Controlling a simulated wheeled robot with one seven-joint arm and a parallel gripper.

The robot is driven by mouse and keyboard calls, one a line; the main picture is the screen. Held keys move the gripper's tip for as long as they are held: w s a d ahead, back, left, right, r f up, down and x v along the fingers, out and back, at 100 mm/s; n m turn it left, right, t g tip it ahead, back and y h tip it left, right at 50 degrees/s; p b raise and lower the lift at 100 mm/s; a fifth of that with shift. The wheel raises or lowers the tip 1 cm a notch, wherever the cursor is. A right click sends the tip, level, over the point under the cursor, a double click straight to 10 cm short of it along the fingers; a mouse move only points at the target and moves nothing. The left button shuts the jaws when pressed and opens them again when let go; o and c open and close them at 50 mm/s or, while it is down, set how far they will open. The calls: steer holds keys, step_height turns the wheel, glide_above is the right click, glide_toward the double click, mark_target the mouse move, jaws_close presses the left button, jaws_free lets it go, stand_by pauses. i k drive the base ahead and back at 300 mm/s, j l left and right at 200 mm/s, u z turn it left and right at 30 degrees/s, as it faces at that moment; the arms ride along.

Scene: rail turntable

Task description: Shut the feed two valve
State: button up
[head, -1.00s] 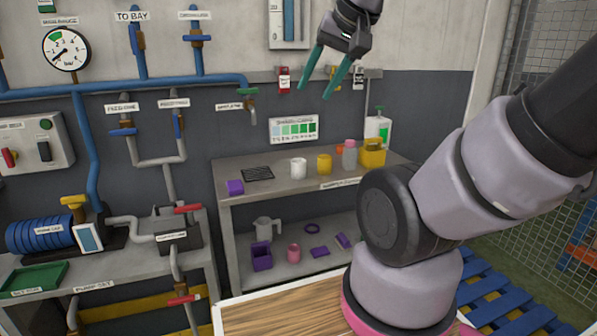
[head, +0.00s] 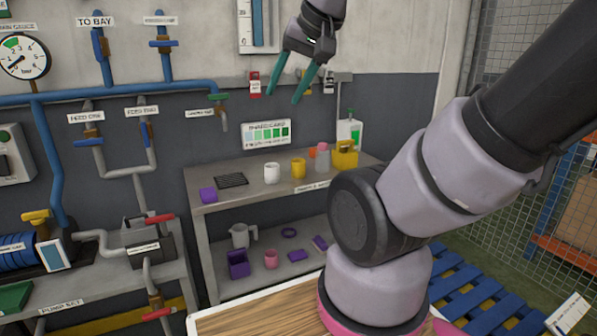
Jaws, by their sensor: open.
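The feed two valve (head: 146,132) is on the right branch of a grey forked pipe on the wall, under a white label that reads as feed two. Its blue handle stands upright, in line with the pipe. The feed one valve (head: 89,141) is on the left branch, with its blue handle lying across the pipe. My gripper (head: 285,99) is high and well to the right of both valves, in front of the wall. Its two green fingers point down, spread apart, with nothing between them. Nothing hides the feed two valve.
A blue pipe (head: 120,93) runs along the wall above the feed valves. A small tap (head: 220,112) with a green handle sits between them and my gripper. A grey bench (head: 205,208) with cups and containers stands below. The pump table (head: 100,295) is at left.

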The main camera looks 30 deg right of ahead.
mark_target(143, 124)
steer(key=i+j, duration=0.3)
steer(key=j, duration=0.15)
steer(key=i+j, duration=0.6)
steer(key=j, duration=0.25)
